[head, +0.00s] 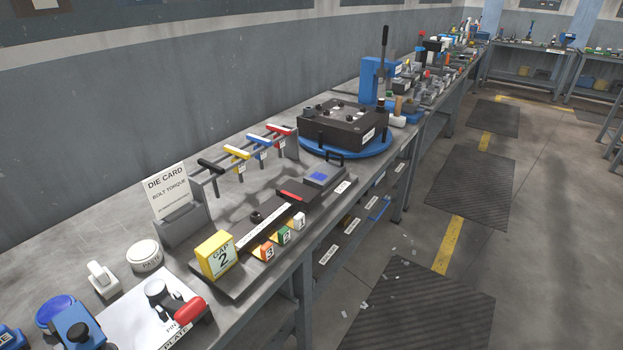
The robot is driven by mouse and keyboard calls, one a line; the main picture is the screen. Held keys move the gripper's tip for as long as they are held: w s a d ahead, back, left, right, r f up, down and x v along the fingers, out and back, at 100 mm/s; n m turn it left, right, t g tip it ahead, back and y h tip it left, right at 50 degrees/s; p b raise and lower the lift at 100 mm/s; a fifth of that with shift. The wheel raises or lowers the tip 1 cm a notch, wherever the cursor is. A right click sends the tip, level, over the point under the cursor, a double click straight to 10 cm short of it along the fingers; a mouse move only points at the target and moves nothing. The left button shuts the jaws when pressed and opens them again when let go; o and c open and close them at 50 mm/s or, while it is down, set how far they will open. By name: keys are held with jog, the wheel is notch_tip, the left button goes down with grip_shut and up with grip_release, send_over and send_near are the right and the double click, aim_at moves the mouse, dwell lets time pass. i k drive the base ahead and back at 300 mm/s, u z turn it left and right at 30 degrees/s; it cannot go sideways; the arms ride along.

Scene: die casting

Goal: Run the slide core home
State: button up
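A long dark slide base (231,283) lies along the front of the bench. A dark block with a red strip (293,195) sits on its far half, beside a grey block with a blue top (326,176) and a black loop handle (334,157). One of these looks like the slide core, but I cannot tell which. A pale strip (265,226) runs along the base towards a yellow CAP 2 block (217,254) at the near end. I cannot tell whether the blocks are seated against a stop. My gripper is not in view.
Small numbered blocks (284,236) line the base's front edge. A rack of coloured T-handles (240,153) and a die card stand (175,203) are behind. A dark die block (345,125) stands on a blue turntable (382,143).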

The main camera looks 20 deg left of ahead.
aim_at(328, 171)
jog(key=u, duration=0.75)
jog(key=i, duration=1)
jog(key=u, duration=0.55)
jog(key=k, duration=0.75)
jog(key=z, duration=0.5)
jog(key=i, duration=0.7)
